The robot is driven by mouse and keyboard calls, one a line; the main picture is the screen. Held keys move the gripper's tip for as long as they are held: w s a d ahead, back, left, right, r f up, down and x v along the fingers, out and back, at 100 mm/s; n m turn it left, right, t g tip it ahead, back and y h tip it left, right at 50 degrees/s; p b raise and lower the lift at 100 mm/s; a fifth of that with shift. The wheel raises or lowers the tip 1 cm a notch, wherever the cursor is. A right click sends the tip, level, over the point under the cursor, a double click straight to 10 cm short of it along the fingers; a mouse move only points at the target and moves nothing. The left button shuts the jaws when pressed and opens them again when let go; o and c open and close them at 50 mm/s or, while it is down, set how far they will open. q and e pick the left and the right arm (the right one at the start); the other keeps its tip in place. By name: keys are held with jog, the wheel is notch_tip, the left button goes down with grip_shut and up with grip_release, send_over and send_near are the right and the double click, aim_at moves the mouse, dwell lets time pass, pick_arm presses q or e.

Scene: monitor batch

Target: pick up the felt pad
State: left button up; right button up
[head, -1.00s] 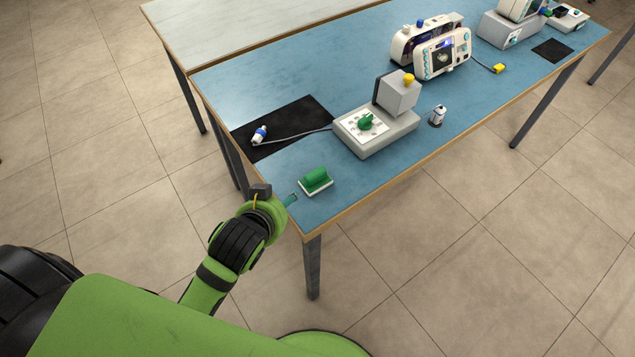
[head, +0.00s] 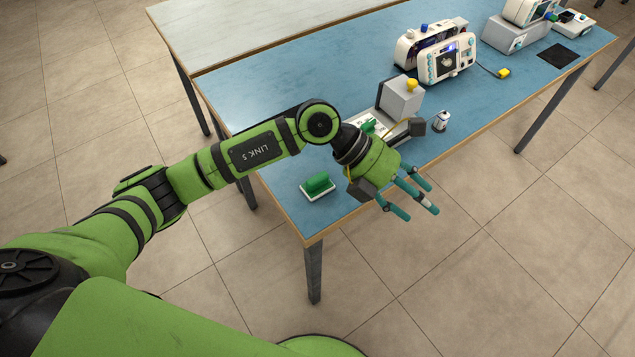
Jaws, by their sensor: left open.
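A small block with a green grip and a pale base (head: 318,187), which looks like the felt pad, rests on the blue table near its front left corner. My left gripper (head: 414,201) is open and empty, with its teal fingers spread. It is to the right of the pad, over the table's front edge, and apart from the pad. The pad is in full view just left of my gripper's body. My right gripper is not in view.
A grey block with a yellow knob (head: 401,98) stands on a device partly hidden behind my wrist. A small white bottle (head: 441,121) is right of it. White monitors (head: 445,62) stand further back.

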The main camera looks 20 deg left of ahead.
pick_arm(q)
jog(key=w+a+f+y, duration=0.2)
jog(key=a+f+y, duration=0.1)
jog(key=a, duration=0.3)
jog(key=w+a+f+y, duration=0.2)
jog(key=a+y, duration=0.2)
jog(key=a, duration=0.1)
jog(key=t+y, duration=0.1)
jog(key=y, duration=0.3)
send_over(316, 176)
jog(key=shift+a, duration=0.2)
jog(key=shift+a+f+y, duration=0.2)
jog(key=shift+a+y, duration=0.05)
jog(key=shift+y, duration=0.05)
jog(key=shift+f+p, duration=0.35)
jog(key=shift+p, duration=0.05)
jog(key=f, duration=0.2)
jog(key=f+p, duration=0.1)
jog(key=f, duration=0.1)
jog(key=f+p, duration=0.1)
jog(key=shift+w+d+f, duration=0.1)
jog(key=shift+d+f, duration=0.3)
grip_shut()
